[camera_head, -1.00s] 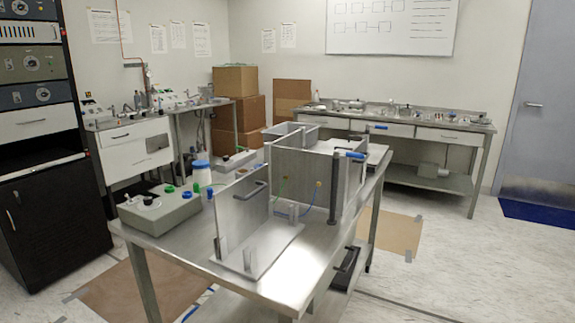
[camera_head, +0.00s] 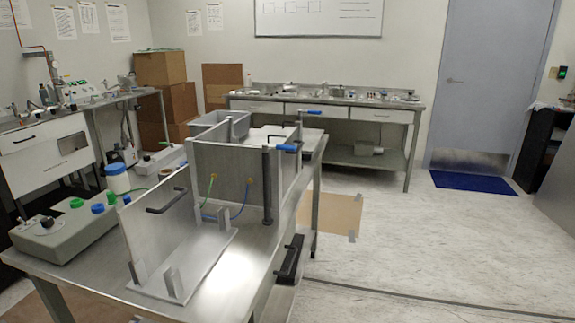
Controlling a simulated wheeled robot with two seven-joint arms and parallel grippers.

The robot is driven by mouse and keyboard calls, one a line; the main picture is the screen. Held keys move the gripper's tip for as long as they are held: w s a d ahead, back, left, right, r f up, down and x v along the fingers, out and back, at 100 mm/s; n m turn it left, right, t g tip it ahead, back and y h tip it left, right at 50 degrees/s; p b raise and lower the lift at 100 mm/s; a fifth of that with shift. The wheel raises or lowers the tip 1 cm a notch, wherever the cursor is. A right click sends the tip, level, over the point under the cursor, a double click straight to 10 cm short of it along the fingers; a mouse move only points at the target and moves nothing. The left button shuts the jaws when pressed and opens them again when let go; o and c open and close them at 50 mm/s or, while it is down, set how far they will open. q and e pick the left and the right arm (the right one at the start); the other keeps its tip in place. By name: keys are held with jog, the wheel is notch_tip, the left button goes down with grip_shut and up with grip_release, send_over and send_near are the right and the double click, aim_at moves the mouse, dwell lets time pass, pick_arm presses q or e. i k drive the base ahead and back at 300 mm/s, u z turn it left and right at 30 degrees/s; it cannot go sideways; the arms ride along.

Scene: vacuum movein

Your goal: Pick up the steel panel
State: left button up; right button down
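A flat steel panel (camera_head: 160,232) with a dark bar handle (camera_head: 167,197) stands upright, leaning slightly, in a light slotted stand (camera_head: 190,270) near the front of the steel table. Behind it is a steel box (camera_head: 222,175) with an open front side, a dark vertical post (camera_head: 267,185) and blue-handled parts (camera_head: 287,148) along its right edge. A green and a blue hose hang from yellow fittings on its wall. Neither of my grippers shows in the view.
A grey control box (camera_head: 62,228) with coloured knobs and a white jar with a blue lid (camera_head: 117,178) stand left of the panel. The steel table (camera_head: 235,262) has bare top right of the stand. Open floor (camera_head: 420,245) lies to the right. A side bench (camera_head: 335,104) stands at the back.

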aim_at(289, 159)
jog(key=z, duration=1.65)
jog(key=i, duration=1)
jog(key=u, duration=2.75)
